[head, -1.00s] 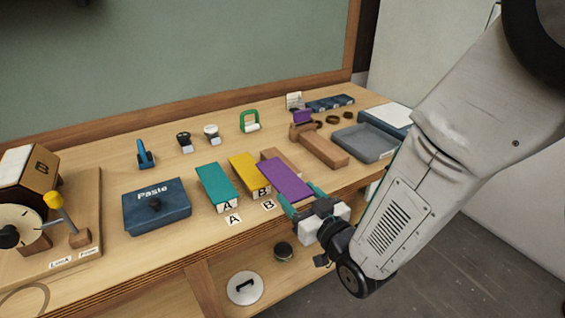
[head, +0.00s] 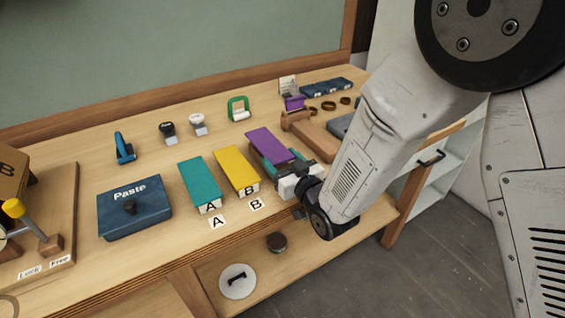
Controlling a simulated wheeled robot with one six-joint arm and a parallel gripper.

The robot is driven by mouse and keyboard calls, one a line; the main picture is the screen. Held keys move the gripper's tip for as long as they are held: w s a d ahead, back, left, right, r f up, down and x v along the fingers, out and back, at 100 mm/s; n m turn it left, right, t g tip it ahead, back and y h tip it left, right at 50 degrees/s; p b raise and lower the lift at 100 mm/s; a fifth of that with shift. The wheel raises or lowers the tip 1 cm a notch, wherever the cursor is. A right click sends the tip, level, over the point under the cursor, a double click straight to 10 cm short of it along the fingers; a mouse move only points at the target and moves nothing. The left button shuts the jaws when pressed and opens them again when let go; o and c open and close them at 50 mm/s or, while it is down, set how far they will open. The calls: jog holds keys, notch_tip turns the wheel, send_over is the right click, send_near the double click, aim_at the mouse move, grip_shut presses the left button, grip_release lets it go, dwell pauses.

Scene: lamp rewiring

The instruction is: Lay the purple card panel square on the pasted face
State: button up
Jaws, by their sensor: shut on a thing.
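The purple card panel (head: 270,145) is flat and slanted, to the right of the yellow block. My gripper (head: 283,164) is shut on its near end. The wooden block seen earlier behind the panel is now hidden, apparently beneath it. I cannot tell whether the panel touches that block or hovers over it. The pasted face is not visible, and no paste shows on any surface.
A teal block (head: 200,184) marked A and a yellow block (head: 237,170) marked B lie to the left. A blue Paste box (head: 135,208) is farther left. A wooden stand (head: 318,140) with a purple piece is close on the right.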

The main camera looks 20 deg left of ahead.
jog(key=shift+s+a+f, duration=0.1)
jog(key=shift+f, duration=0.35)
jog(key=shift+s+a+f, duration=0.1)
jog(key=shift+f, duration=0.3)
jog(key=shift+w+d, duration=0.1)
jog(key=shift+d, duration=0.05)
jog(key=shift+f, duration=0.1)
jog(key=shift+f, duration=0.15)
jog(key=o, duration=1)
jog(key=shift+c, duration=0.2)
jog(key=v, duration=0.8)
jog(key=shift+w+f, duration=0.1)
jog(key=shift+f, duration=0.05)
